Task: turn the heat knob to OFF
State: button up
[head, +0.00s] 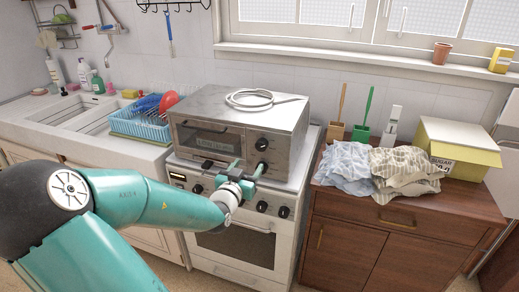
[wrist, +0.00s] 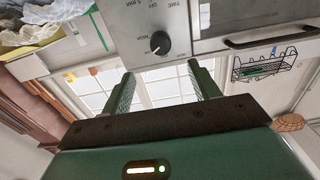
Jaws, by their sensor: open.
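A toaster oven (head: 235,125) stands on the white stove, with two dark knobs on the right of its front: an upper knob (head: 263,145) and a lower knob (head: 262,169). My gripper (head: 248,168) is in front of the lower right of the oven, with its jaws apart. In the wrist view, which looks upside down, a black knob (wrist: 160,42) with a light pointer mark sits on a grey panel beyond and between the fingertips of my open gripper (wrist: 160,72). The fingers appear apart from it. Small printed words surround it, OFF among them. Which knob is heat is hard to tell.
A coiled white cable (head: 262,98) lies on the oven. Stove knobs (head: 262,206) sit below my gripper. A blue dish rack (head: 140,122) stands left. Crumpled cloths (head: 345,168) and a yellow box (head: 460,148) are on the brown cabinet (head: 400,214) at right.

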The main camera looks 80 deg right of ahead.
aim_at(260, 148)
jog(key=d, duration=0.8)
jog(key=s+d, duration=0.1)
jog(key=d, duration=0.3)
jog(key=c, duration=1)
